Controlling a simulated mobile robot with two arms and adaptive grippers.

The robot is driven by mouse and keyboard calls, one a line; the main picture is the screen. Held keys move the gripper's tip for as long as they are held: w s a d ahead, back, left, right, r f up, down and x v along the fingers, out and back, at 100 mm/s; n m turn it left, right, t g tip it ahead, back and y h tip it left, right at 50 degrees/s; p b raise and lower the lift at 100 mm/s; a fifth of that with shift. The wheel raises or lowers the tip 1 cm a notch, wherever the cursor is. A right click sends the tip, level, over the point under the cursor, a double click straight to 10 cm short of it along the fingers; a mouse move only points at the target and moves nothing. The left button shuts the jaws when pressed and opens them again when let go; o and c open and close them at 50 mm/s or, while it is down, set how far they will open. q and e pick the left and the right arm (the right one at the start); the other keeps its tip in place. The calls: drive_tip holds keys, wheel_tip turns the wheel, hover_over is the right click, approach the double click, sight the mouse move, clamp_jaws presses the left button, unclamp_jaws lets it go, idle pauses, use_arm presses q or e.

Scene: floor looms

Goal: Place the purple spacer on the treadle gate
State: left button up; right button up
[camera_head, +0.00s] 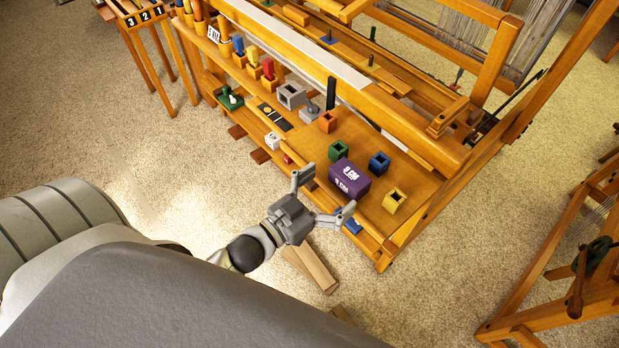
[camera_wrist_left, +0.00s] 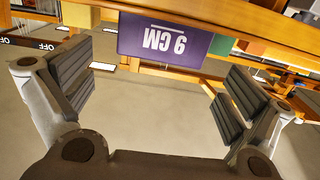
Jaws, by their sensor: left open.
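The purple spacer (camera_head: 349,180) is a box with white "9 CM" lettering, lying on the loom's wooden shelf near its front edge. It also shows in the left wrist view (camera_wrist_left: 165,40), upside down, beyond the fingers. My left gripper (camera_head: 326,194) is open and empty, just in front of the spacer at the shelf edge. Its two fingers are spread wide in the left wrist view (camera_wrist_left: 158,92), with the spacer ahead of the gap and apart from them. I cannot tell which part of the loom is the treadle gate. My right gripper is not in view.
Green (camera_head: 338,150), blue (camera_head: 379,163), yellow (camera_head: 394,200) and orange (camera_head: 327,122) hollow blocks stand around the spacer. A grey block (camera_head: 291,95) stands farther left. A loom beam (camera_head: 350,86) runs behind.

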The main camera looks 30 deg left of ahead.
use_arm(q)
drive_tip(key=v, duration=0.6)
drive_tip(key=shift+s+b, duration=0.3)
drive_tip(key=shift+b, duration=0.05)
drive_tip(key=shift+a, duration=0.15)
